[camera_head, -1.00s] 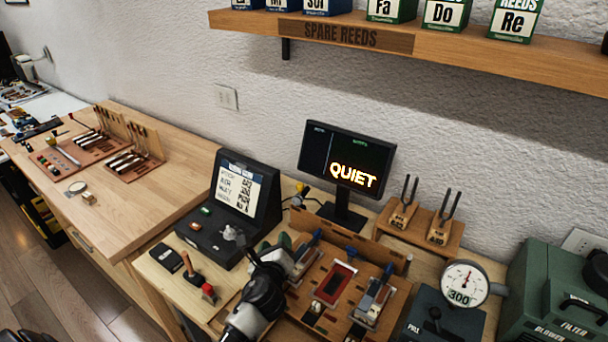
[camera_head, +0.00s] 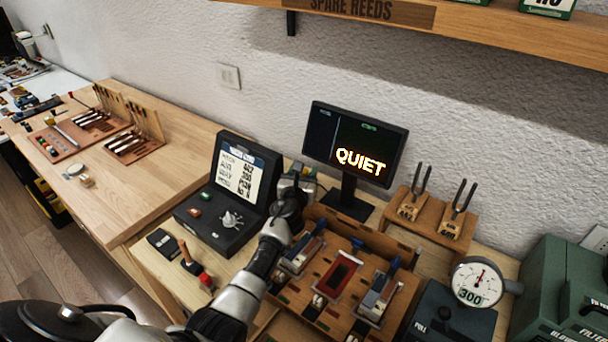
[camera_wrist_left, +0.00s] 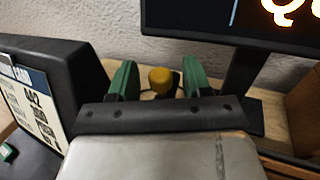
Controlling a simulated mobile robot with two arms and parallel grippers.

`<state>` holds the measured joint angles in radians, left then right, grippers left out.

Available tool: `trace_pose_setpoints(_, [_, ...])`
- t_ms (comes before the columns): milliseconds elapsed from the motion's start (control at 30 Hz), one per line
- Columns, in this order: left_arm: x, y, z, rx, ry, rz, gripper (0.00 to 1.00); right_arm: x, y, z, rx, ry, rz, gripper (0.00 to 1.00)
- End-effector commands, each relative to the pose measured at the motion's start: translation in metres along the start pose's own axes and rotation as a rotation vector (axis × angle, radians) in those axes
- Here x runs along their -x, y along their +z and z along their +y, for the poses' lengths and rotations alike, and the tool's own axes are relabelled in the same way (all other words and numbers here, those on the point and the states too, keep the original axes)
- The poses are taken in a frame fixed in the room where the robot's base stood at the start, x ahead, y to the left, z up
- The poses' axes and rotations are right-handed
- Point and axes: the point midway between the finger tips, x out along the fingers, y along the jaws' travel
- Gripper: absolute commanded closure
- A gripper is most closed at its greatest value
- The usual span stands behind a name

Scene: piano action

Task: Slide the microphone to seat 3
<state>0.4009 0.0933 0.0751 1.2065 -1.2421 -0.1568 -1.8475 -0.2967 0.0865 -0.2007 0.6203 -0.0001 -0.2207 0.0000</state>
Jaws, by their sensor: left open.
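A small yellow-topped piece, which looks like the microphone (camera_wrist_left: 161,80), stands behind the wooden action tray (camera_head: 402,247), near the monitor's foot. My left gripper (camera_head: 298,172) is over that spot and hides the piece in the head view. In the left wrist view, its two green fingers (camera_wrist_left: 160,70) are apart, one on each side of the yellow top, with gaps showing. The tray holds several mechanisms, among them a red-framed slot (camera_head: 338,274). I cannot read any seat numbers. My right gripper is not in view.
A black console (camera_head: 226,205) stands left of the gripper and a monitor (camera_head: 352,145) reading QUIET stands behind it. Tuning forks (camera_head: 436,198), a dial gauge (camera_head: 477,282) and a green blower box (camera_head: 560,295) are to the right. The bench at left has free room.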

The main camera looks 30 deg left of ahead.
Motion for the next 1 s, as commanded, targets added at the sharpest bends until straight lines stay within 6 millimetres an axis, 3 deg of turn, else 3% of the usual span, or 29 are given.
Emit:
trace_pose_setpoints(100, [-0.006,0.000,-0.001,0.001,-0.001,0.000,0.51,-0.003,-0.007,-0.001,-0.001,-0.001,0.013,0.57])
trace_pose_setpoints(367, [-0.007,0.000,0.000,0.001,-0.001,0.001,0.51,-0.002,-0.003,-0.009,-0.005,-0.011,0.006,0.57])
trace_pose_setpoints(700, [-0.007,0.000,0.000,0.001,-0.001,0.001,1.00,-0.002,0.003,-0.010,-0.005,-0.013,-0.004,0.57])
trace_pose_setpoints(1000, [-0.006,0.000,-0.002,0.001,-0.001,0.001,1.00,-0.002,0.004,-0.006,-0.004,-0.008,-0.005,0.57])
